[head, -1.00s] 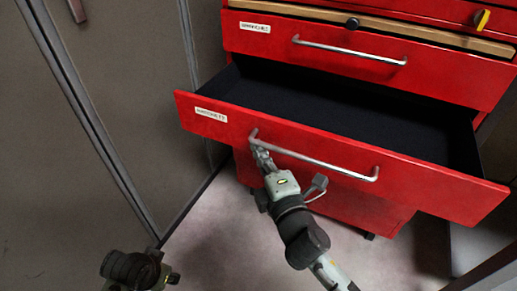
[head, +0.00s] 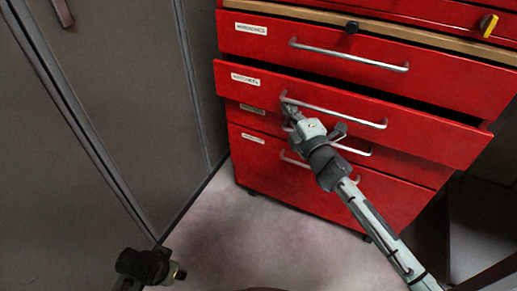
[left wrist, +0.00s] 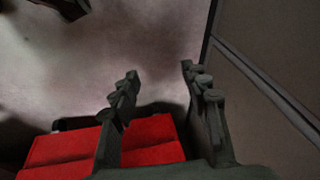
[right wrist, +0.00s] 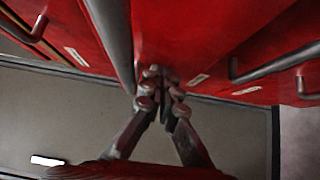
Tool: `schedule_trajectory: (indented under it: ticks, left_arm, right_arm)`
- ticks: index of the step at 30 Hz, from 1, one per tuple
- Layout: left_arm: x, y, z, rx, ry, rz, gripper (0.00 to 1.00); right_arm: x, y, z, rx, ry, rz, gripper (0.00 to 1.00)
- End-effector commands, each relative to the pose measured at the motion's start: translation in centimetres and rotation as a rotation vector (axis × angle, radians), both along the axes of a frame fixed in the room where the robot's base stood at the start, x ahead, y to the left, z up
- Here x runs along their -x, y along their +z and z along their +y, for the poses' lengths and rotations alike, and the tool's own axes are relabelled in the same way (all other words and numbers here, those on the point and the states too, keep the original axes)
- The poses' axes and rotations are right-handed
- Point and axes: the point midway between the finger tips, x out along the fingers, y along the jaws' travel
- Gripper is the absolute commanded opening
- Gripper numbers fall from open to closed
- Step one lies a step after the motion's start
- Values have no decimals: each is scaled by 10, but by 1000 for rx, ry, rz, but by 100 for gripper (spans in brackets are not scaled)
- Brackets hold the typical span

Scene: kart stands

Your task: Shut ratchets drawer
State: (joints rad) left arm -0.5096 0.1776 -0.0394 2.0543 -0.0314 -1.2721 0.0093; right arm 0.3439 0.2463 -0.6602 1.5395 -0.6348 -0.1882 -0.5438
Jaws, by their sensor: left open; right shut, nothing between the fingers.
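The ratchets drawer (head: 420,132) is a red drawer front with a white label and a silver bar handle (head: 340,111). It stands out a little from the red cabinet, with a narrow dark gap along its top. My right gripper (head: 287,110) is shut and empty at the left end of that handle. In the right wrist view its fingertips (right wrist: 160,78) meet close beside the handle bar (right wrist: 112,35) and the red front; contact is not clear. My left gripper (left wrist: 155,85) is open and empty above the floor in the left wrist view.
A closed drawer (head: 265,45) with a handle is above, and more drawers (head: 240,150) are below. A wooden strip (head: 390,32), a dark knob and a yellow-handled item (head: 488,25) are above. Grey cabinet doors (head: 110,90) stand at left. The floor (head: 230,230) in front is clear.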

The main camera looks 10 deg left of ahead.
Motion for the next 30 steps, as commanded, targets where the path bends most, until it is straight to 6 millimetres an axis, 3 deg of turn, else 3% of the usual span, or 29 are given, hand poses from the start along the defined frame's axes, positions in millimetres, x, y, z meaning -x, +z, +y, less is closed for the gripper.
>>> schedule_trajectory:
  ticks: [10, 30]
  left_arm:
    - [1, 5, 0, -3, 2, 1, 46]
    - [0, 9, 0, -3, 1, -6, 46]
  right_arm:
    - [-30, 0, -9, 0, 2, 0, 0]
    - [-35, 3, -15, 1, -7, -3, 0]
